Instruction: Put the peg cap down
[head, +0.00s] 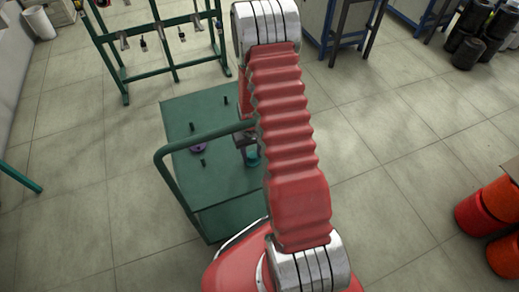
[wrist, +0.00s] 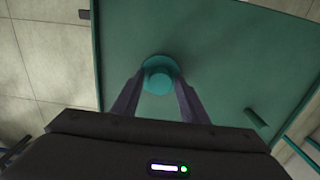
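A round teal piece, which I take to be the peg cap (wrist: 158,80), shows in the wrist view between the fingertips of my gripper (wrist: 160,88). It has a narrower round part in front of a wider round edge. The fingers lie against its two sides, so my gripper looks shut on it. In the head view the teal cap (head: 252,160) shows beside my arm, over the right part of the green trolley top (head: 222,160). My gripper (head: 249,150) is partly hidden there by my arm. I cannot tell whether the cap touches the top.
Short dark pegs (head: 192,127) stand on the trolley top; one peg (wrist: 255,118) shows right in the wrist view. A purple round piece (head: 198,148) lies there too. The trolley's handle rail (head: 200,137) crosses above the top. A green rack (head: 165,45) stands behind.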

